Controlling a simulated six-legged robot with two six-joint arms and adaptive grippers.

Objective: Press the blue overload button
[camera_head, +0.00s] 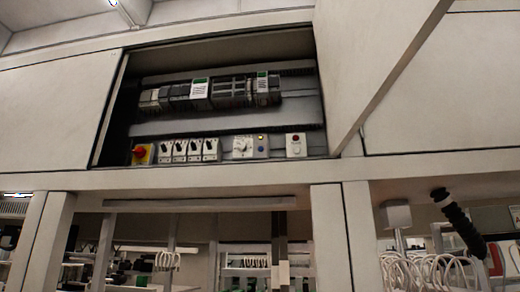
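The blue overload button (261,150) is a small blue dot on the front of a white switch unit (243,147), in the lower row of the open wall cabinet. A small yellow light or button (260,138) sits just above it. A larger round knob (241,145) is to its left on the same unit. The button's front shows unobstructed. Neither of my grippers shows in the head view, and nothing touches the button.
The cabinet door (375,60) stands open at the right. A red rotary switch (142,154), several white breakers (188,150) and a red-button unit (296,146) share the row. A frame beam (200,180) runs below the cabinet. A black ribbed object (461,226) hangs at lower right.

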